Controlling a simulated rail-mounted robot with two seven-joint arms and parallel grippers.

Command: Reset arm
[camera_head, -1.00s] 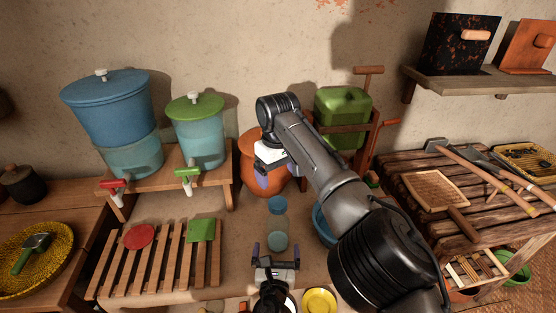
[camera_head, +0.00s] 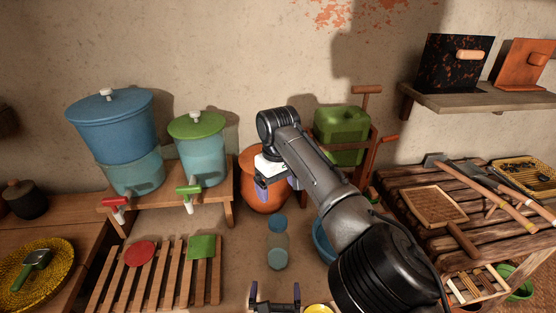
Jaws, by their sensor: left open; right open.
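My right arm reaches up from the lower right across the middle of the head view. Its gripper (camera_head: 264,188) is open and hangs in front of the orange clay pot (camera_head: 264,205), with nothing seen between its fingers. My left gripper (camera_head: 274,293) is open and empty at the bottom edge. Its fingers point up the picture, and the arm behind it is cut off. A clear jar with a blue lid (camera_head: 277,245) stands beyond the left gripper's fingers, apart from them.
A slatted wooden rack (camera_head: 158,280) with a red disc and a green square lies left. A blue dispenser (camera_head: 117,140) and a green-lidded one (camera_head: 200,150) stand behind. A blue bowl (camera_head: 322,240) is partly hidden by my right arm. A yellow dish (camera_head: 318,309) shows at the bottom.

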